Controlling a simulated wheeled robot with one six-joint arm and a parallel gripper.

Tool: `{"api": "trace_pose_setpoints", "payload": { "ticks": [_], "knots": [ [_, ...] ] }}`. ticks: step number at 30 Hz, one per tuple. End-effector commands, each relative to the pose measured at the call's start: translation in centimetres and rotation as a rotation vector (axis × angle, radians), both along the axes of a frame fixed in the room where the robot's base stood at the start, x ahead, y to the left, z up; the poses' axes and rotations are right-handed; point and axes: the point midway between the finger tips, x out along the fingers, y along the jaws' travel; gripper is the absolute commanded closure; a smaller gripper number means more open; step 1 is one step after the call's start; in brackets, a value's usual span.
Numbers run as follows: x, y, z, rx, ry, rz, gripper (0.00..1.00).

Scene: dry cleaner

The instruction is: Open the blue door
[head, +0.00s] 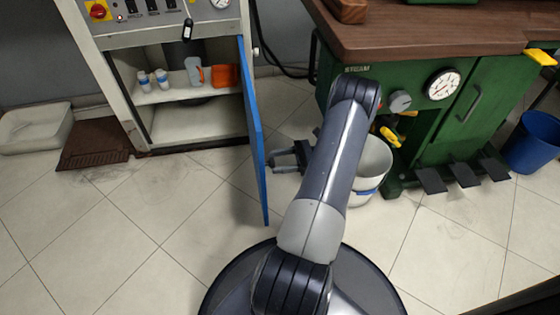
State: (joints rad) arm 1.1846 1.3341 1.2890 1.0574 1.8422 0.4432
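The blue door (254,130) belongs to the grey-white cabinet (125,92) at the left. It stands swung out from the cabinet's right side, seen almost edge-on, and the inside shelves are exposed. My gripper (272,160) is low down, just right of the door's far face, partly behind my arm. Its two dark fingers point left toward the door with a gap between them, and nothing shows between them. I cannot tell whether a fingertip touches the door. The door's handle is not visible.
Small bottles (152,80), a grey-blue jug (194,70) and an orange container (224,75) stand inside the cabinet. A white bucket (374,160) and green steam machine (440,125) are at the right. A brown mat (95,143) lies left. Tiled floor in front of the cabinet is clear.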

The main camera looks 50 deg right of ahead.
Motion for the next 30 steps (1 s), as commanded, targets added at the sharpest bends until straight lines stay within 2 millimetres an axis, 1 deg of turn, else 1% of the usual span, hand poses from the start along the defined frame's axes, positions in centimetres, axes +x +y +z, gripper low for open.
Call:
{"api": "trace_pose_setpoints", "payload": {
  "ticks": [7,10,21,25,30],
  "knots": [
    [-0.1,0.0,0.0,0.002,0.001,0.001,0.47],
    [-0.4,-0.4,0.0,0.002,0.001,0.0,0.47],
    [-3.5,-4.9,0.1,0.002,0.0,-0.001,0.47],
    [-4.1,-5.8,0.0,0.002,0.001,0.0,0.47],
    [-4.3,-6.1,0.0,0.002,0.001,0.002,0.47]
  ]
}}
